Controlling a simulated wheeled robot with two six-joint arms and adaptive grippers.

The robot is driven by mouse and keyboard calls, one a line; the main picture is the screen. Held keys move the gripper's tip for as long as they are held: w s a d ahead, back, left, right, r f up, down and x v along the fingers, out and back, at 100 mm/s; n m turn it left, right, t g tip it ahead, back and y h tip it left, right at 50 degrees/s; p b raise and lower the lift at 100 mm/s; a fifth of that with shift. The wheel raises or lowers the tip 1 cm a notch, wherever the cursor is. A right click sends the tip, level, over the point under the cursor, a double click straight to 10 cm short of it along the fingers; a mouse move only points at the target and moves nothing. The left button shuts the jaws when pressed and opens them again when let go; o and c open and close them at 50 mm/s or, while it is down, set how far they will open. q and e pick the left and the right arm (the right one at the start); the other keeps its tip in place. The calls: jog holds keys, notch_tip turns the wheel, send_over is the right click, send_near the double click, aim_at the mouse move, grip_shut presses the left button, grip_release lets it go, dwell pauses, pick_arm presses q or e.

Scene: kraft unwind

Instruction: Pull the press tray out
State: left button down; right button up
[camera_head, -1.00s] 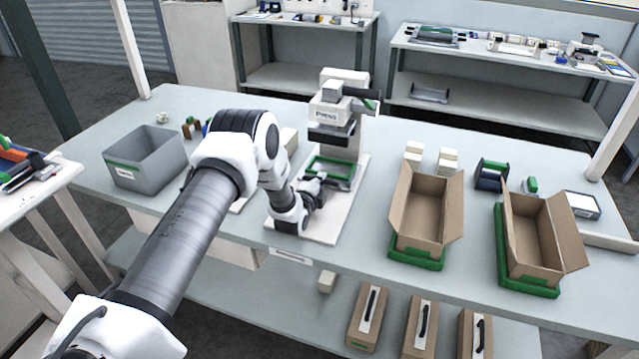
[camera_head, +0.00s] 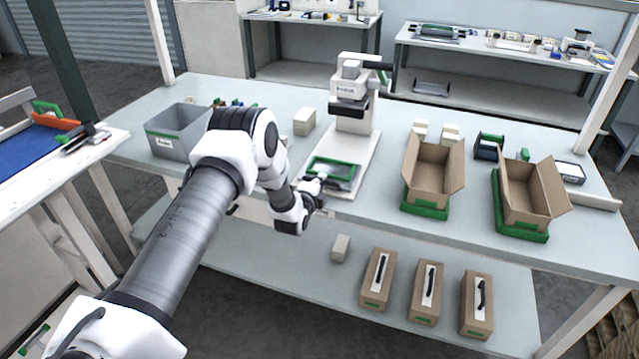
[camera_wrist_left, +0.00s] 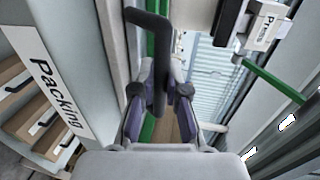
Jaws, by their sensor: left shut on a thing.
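The press tray is a green-rimmed frame (camera_head: 345,163) lying on the front part of the press's white base plate, clear of the press head. My left gripper (camera_head: 318,183) is at the tray's front left end, near the table's front edge. In the left wrist view, my left gripper's fingers (camera_wrist_left: 160,88) are shut on the tray's dark handle (camera_wrist_left: 150,22); the green rim (camera_wrist_left: 268,80) shows beyond. The white press (camera_head: 354,92) stands upright behind the tray. My right gripper is in neither view.
A grey bin (camera_head: 178,146) stands left on the table (camera_head: 385,226). Two open cardboard boxes (camera_head: 434,166) in green holders stand to the right. Handled boxes (camera_head: 375,283) are on the shelf below. A blue-topped side table (camera_head: 35,150) is at far left.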

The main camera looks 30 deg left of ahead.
pick_arm(q)
jog(key=shift+w, duration=0.15)
jog(key=c, duration=1.2)
grip_release()
jog(key=v, duration=1.2)
